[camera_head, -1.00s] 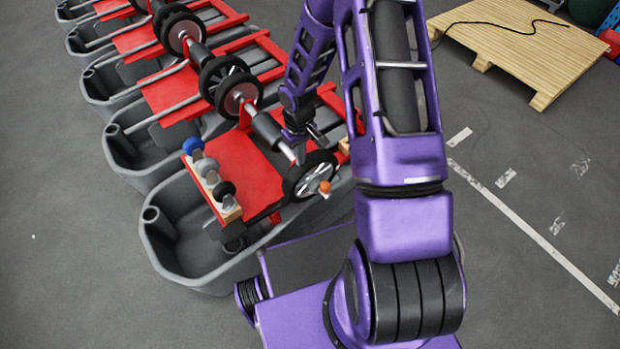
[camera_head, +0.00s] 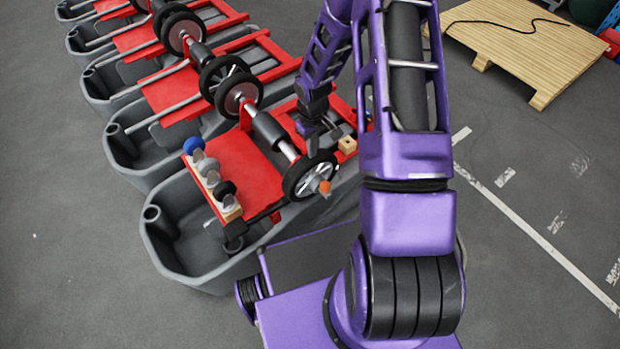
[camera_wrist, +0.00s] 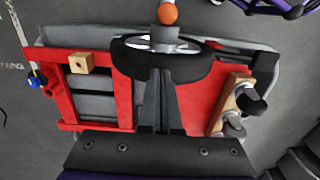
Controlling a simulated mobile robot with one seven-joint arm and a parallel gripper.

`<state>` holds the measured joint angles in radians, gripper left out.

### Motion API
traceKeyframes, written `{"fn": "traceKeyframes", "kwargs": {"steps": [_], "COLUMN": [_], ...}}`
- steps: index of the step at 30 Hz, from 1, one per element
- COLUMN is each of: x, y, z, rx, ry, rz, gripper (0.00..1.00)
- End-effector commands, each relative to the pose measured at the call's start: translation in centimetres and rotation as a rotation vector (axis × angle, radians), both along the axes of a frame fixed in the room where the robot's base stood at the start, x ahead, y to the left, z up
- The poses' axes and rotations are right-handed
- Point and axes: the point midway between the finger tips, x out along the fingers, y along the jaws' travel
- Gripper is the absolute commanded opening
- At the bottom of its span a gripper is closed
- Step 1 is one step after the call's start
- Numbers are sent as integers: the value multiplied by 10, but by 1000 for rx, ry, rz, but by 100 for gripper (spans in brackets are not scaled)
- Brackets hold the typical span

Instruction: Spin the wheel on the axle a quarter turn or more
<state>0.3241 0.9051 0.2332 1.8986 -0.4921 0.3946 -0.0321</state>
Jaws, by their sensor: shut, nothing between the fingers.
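The wheel has a black tyre (camera_head: 291,186) and silver spokes, and sits upright on the near end of the silver axle (camera_head: 287,149). An orange knob (camera_head: 325,187) is at its hub on the outer side. My gripper (camera_head: 313,154) is at the top of the tyre, on its inner side. In the wrist view my shut, empty fingers (camera_wrist: 158,78) point at the wheel's tyre (camera_wrist: 128,60) and overlap its near edge; I cannot tell whether they touch. The orange knob (camera_wrist: 168,14) shows beyond the wheel, and most of the axle is hidden there.
The red frame (camera_head: 250,168) sits on a grey tank (camera_head: 160,260). A wooden block with a hole (camera_head: 347,145) is right of the wheel. A wooden rack (camera_head: 229,212) with several round pieces is left. More tanks stand behind; a wooden pallet (camera_head: 520,45) lies at the back right.

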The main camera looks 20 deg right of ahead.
Motion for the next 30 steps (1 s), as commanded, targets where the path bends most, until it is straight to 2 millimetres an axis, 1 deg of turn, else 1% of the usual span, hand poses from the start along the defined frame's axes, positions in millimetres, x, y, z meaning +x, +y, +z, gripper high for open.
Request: {"fn": "traceKeyframes", "kwargs": {"steps": [3, 11, 14, 22, 30], "x": [2, 3, 3, 9, 9], "y": [-7, -7, -10, -29, -30], "z": [-1, -1, -2, -9, -9], "rx": [0, 0, 0, 0, 0], "ry": [-1, -1, 0, 0, 2], "rz": [0, 1, -1, 0, 1], "gripper": [0, 0, 0, 0, 0]}}
